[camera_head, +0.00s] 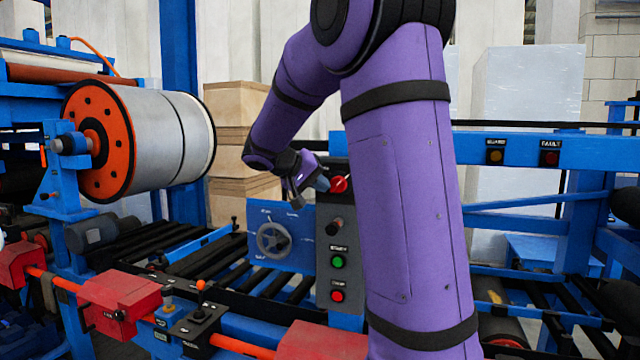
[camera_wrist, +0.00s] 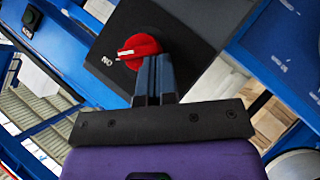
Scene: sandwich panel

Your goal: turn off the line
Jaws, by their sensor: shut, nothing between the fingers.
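A red rotary switch (camera_head: 339,184) sits at the top of a dark control panel (camera_head: 325,262). In the wrist view the red knob (camera_wrist: 140,50) has a white pointer mark toward a white label on its left, which looks like "NO" seen upside down. My gripper (camera_head: 322,184) is shut and empty, with its fingertips (camera_wrist: 155,62) at the knob's lower right edge. I cannot tell whether they touch it. Below the switch on the panel are a black knob (camera_head: 334,227), a green button (camera_head: 337,262) and a red button (camera_head: 338,296). My arm hides the area right of the panel.
A blue plate with a grey handwheel (camera_head: 273,240) stands left of the panel. A large roll (camera_head: 150,140) with an orange end hangs at left. A joystick box (camera_head: 198,322) and red blocks (camera_head: 120,300) are in front. A blue beam (camera_head: 520,150) carries two lamps.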

